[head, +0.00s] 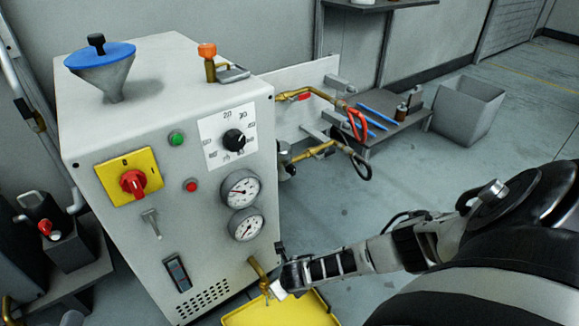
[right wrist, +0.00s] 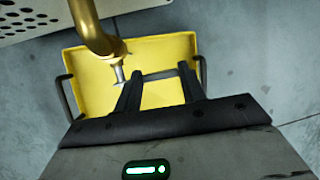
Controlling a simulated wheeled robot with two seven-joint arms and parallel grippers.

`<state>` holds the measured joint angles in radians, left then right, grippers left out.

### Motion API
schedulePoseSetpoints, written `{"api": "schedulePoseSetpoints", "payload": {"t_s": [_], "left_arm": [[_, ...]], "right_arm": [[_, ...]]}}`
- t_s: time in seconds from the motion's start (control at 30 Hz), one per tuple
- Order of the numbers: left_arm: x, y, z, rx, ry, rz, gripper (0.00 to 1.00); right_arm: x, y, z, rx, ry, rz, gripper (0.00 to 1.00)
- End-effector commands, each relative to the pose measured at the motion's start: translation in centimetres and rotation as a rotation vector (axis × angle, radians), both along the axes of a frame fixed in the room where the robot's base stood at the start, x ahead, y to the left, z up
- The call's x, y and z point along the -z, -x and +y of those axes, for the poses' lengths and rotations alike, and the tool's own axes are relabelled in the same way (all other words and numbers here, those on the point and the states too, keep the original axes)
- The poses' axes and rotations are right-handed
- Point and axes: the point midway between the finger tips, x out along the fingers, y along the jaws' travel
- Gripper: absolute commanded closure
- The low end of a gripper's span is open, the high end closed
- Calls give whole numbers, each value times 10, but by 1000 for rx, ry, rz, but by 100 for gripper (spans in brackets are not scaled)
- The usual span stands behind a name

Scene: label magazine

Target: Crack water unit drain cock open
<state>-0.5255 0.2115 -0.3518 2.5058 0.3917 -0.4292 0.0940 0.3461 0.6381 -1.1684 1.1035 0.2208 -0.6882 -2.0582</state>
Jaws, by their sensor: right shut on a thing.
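The water unit (head: 110,190) is a pale grey cabinet with gauges and knobs on its front. Its brass drain cock (head: 259,275) sticks out low at the right of the front panel. My right gripper (head: 277,288) is at the cock's lower end, shut on its small handle. In the right wrist view, the brass pipe of the drain cock (right wrist: 92,25) bends down beside the left finger of my right gripper (right wrist: 158,73). No flow shows. My left gripper is out of view.
A yellow tray (head: 285,312) lies on the floor under the cock; its dark side handles show in the right wrist view (right wrist: 182,45). A grey bin (head: 468,108) stands farther back on open floor.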

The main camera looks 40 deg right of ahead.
Motion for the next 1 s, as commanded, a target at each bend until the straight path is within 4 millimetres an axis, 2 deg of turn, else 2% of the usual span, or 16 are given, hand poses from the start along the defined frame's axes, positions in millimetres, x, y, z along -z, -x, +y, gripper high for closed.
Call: {"api": "schedulePoseSetpoints", "payload": {"t_s": [0.03,0.13,0.4,0.43,0.5,0.83,0.93,1.0], "left_arm": [[0,3,0,3,-1,40,64],[7,5,-1,6,-5,75,64],[9,5,-1,7,-6,77,64],[9,5,-1,7,-6,77,64],[9,5,-1,7,-7,76,64],[6,5,-1,5,-11,74,64],[0,4,1,-1,-39,68,64],[7,6,3,-5,-95,90,64]], "right_arm": [[-6,1,4,-3,35,8,100],[-5,1,4,-2,79,11,100],[-4,1,3,-1,84,11,100],[-4,1,3,-1,84,11,54],[-4,1,3,0,84,11,37],[-8,1,4,-1,83,9,37],[-19,4,6,-2,82,8,37],[-32,9,9,-2,84,10,37]]}}
